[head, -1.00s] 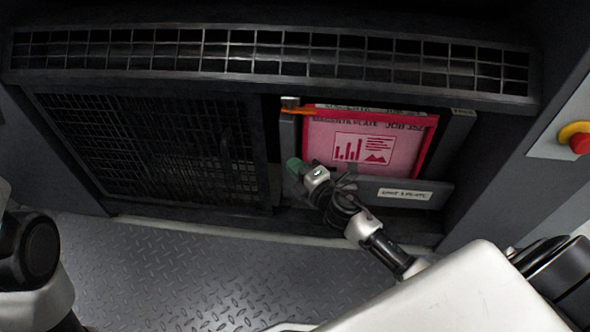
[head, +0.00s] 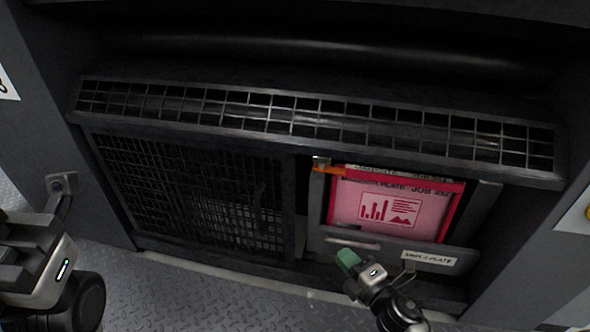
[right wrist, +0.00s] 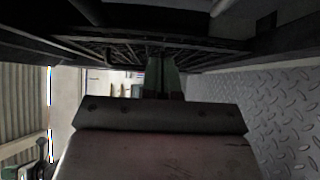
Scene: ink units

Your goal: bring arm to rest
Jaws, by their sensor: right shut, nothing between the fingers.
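My right gripper (head: 347,259) shows in the head view with its green fingers shut and empty. It is just in front of the lower part of the grey plate holder, left of the label; I cannot tell whether it touches. In the right wrist view its green fingers (right wrist: 163,77) are together and point towards dark grating. Part of my left arm's end (head: 45,268) shows at the left edge of the head view; its fingertips are outside the picture.
A pink plate (head: 385,207) with a red frame sits in the holder (head: 375,245), which has a white label. A mesh panel (head: 190,190) is left of it, under a long grille (head: 310,120). Tread-plate floor (head: 200,305) lies open below.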

